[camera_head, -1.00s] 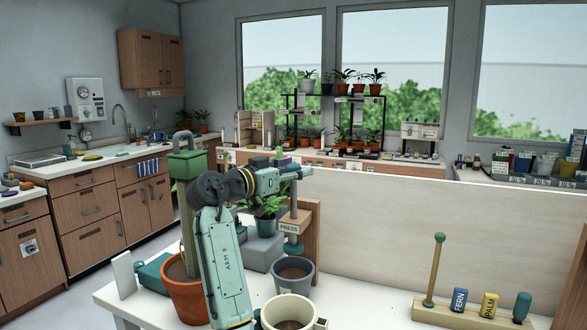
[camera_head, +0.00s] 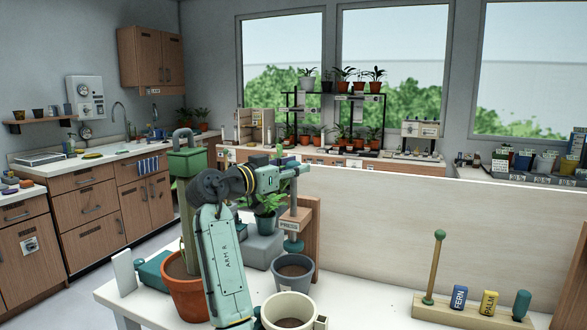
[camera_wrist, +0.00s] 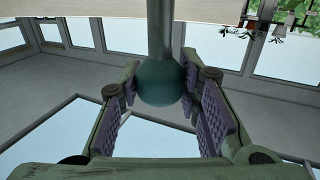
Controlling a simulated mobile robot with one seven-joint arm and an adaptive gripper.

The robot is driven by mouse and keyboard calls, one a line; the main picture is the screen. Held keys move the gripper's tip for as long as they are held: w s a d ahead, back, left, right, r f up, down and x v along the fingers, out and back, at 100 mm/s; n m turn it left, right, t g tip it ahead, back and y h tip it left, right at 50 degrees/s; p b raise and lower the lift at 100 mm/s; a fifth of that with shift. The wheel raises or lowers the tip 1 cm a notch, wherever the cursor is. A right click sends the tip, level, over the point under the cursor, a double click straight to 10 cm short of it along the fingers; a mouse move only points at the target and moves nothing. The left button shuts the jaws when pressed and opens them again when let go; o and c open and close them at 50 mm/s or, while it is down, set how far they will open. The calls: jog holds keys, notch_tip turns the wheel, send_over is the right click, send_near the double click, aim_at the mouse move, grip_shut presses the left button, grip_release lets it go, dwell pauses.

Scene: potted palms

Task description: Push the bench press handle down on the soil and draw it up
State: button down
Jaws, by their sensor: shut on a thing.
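My gripper (camera_head: 301,168) is shut on the bench press handle, a teal ball knob (camera_wrist: 160,82) on a grey rod. In the wrist view the knob sits between the two purple-padded fingers. The press (camera_head: 296,214) has a wooden block with a PRESS label. Its teal foot (camera_head: 293,246) hangs below the block, over the grey pot (camera_head: 294,284) of dark soil (camera_head: 293,271). The foot appears at or above the pot's rim; I cannot tell whether it touches soil.
A wooden rack (camera_head: 455,315) with a peg and FERN and PALM markers is at right. A pale panel (camera_head: 400,225) closes the bench's back. White bench top is clear between mug and rack.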

aim_at(291, 204)
notch_tip(291, 204, down, 10)
jog(key=b, duration=0.6)
jog(key=shift+r, duration=0.25)
jog(key=c, duration=1.2)
grip_release()
jog(key=shift+r, duration=0.1)
jog(key=shift+s+a, duration=0.1)
jog(key=v, duration=1.1)
jog(key=shift+s+a, duration=0.25)
jog(key=shift+a, duration=0.05)
